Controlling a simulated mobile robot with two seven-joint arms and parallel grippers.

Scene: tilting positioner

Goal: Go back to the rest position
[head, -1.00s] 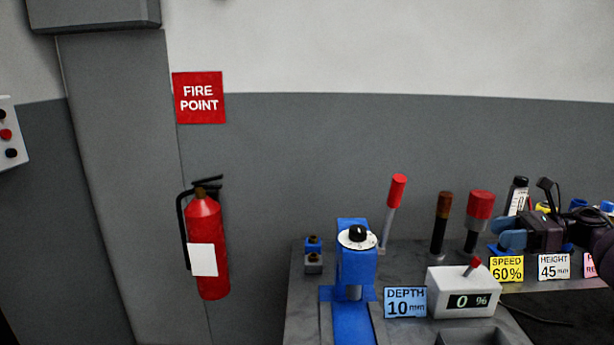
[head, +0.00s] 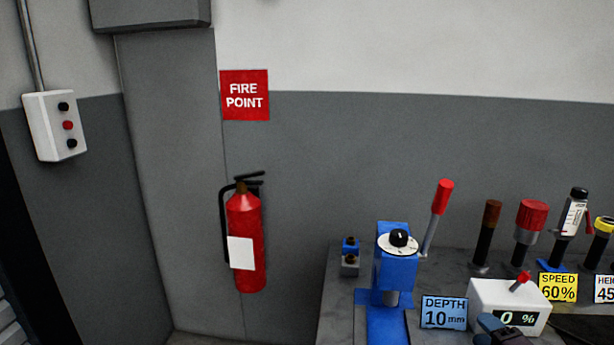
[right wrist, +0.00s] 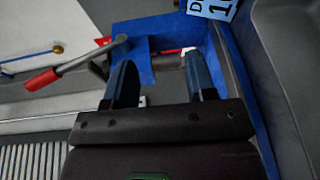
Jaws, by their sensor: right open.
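My right gripper (head: 488,325) shows only in part at the bottom edge of the head view, in front of the white 0 % box (head: 482,298). In the right wrist view its two blue-grey fingers (right wrist: 161,66) stand apart with nothing held between them. Beyond them is the blue positioner (right wrist: 130,50), with its red-handled lever (right wrist: 72,67) to the left. In the head view the blue positioner (head: 394,272) carries a white dial, and its red-tipped lever (head: 438,212) stands to the right. My left gripper is not in view.
A grey bench (head: 340,300) holds several upright handles along its back, with DEPTH (head: 443,312) and SPEED (head: 558,288) cards in front. A red fire extinguisher (head: 246,240) hangs on the wall to the left. The space above the bench is open.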

